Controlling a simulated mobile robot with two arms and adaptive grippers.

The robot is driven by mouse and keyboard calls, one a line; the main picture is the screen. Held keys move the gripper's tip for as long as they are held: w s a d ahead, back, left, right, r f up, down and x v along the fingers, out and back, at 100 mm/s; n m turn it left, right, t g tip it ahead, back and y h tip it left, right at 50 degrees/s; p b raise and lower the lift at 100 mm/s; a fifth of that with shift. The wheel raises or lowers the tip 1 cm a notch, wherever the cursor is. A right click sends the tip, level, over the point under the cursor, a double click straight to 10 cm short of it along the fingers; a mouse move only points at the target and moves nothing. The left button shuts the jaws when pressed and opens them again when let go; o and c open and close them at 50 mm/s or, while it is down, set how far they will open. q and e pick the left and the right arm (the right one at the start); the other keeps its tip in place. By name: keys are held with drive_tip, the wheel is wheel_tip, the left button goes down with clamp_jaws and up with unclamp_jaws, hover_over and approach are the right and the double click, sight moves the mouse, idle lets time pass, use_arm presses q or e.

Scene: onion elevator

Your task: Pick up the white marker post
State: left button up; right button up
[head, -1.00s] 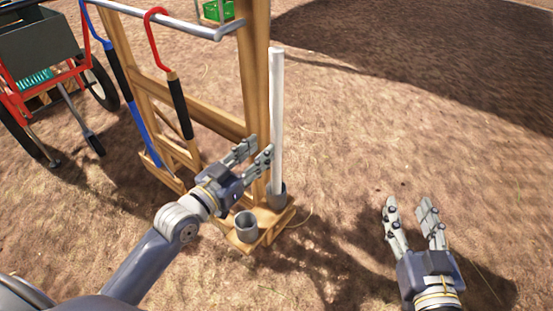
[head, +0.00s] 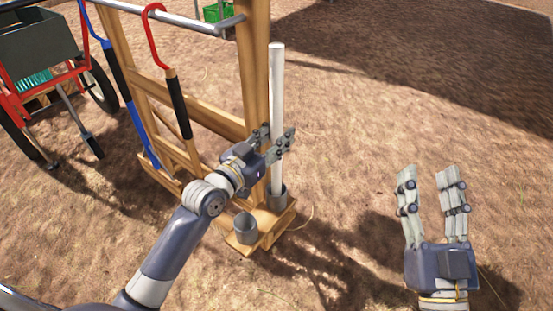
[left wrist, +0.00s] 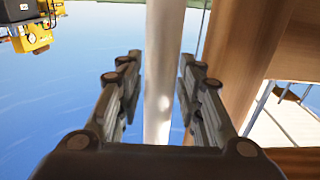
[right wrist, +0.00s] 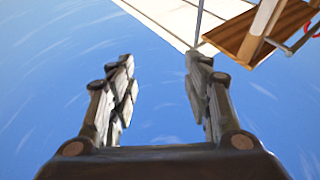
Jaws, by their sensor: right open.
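The white marker post (head: 276,95) stands upright in a grey cup (head: 278,198) at the right end of the wooden rack's base. My left gripper (head: 277,140) is at the post's lower half, with its fingers apart on either side of the post. In the left wrist view the post (left wrist: 160,70) passes between the open fingertips (left wrist: 157,75), with visible gaps to both. My right gripper (head: 430,175) is open and empty above the ground at the right; the right wrist view shows nothing between its fingers (right wrist: 160,75).
The wooden rack (head: 253,60) stands directly beside the post and holds a red-hooked tool (head: 175,100) and a blue-handled tool (head: 125,85). An empty grey cup (head: 245,228) sits at the front of the base. A red cart (head: 55,75) stands at left. Ground at right is clear.

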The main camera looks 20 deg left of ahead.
use_arm(q)
clamp_jaws()
drive_tip(key=shift+r, duration=0.1)
